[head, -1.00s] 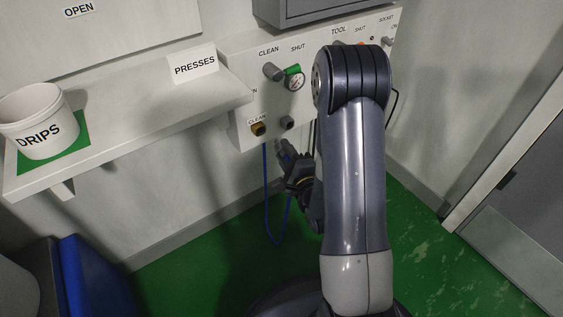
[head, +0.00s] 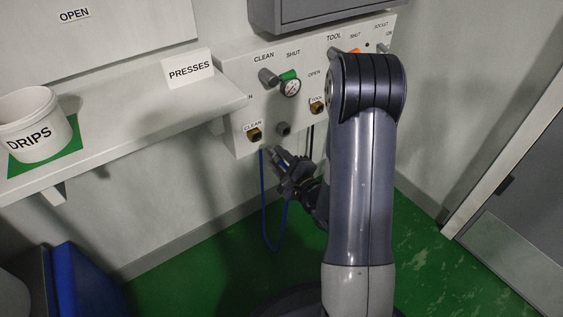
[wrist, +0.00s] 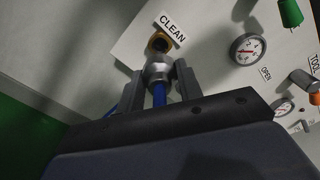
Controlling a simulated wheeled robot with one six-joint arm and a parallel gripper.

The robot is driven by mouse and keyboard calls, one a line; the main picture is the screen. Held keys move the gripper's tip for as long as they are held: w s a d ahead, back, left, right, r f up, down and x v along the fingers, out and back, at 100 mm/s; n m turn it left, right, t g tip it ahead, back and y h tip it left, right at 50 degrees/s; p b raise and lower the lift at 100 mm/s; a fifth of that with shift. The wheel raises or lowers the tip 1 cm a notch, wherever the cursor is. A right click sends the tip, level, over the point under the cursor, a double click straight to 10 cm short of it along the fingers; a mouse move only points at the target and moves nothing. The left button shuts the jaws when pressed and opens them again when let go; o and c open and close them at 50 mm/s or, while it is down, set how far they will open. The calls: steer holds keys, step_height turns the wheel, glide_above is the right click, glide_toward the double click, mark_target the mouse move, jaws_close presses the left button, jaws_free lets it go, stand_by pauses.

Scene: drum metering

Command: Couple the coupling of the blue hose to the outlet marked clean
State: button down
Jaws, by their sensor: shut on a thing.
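The brass outlet marked CLEAN (head: 254,134) is on the lower front of the white panel. It also shows at the top of the wrist view (wrist: 160,41). My gripper (head: 271,154) is just below and to the right of that outlet in the head view. In the wrist view its jaws are shut on the grey metal coupling (wrist: 157,71) of the blue hose (wrist: 159,94). The coupling's front end lines up closely with the brass outlet there; I cannot tell whether they touch. The hose (head: 264,205) hangs in a loop below the panel.
A gauge (head: 290,87) and green-handled valve are above. A shelf (head: 130,128) with a DRIPS bucket (head: 34,125) juts out at left.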

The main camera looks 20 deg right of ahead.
mark_target(270, 148)
steer(key=shift+x, duration=2.2)
steer(key=shift+x, duration=1.65)
steer(key=c, duration=0.9)
jaws_free()
steer(key=p+v, duration=0.1)
steer(key=v, duration=0.9)
steer(key=shift+s+d+p, duration=0.1)
steer(key=shift+s+p, duration=0.25)
steer(key=shift+s, duration=0.05)
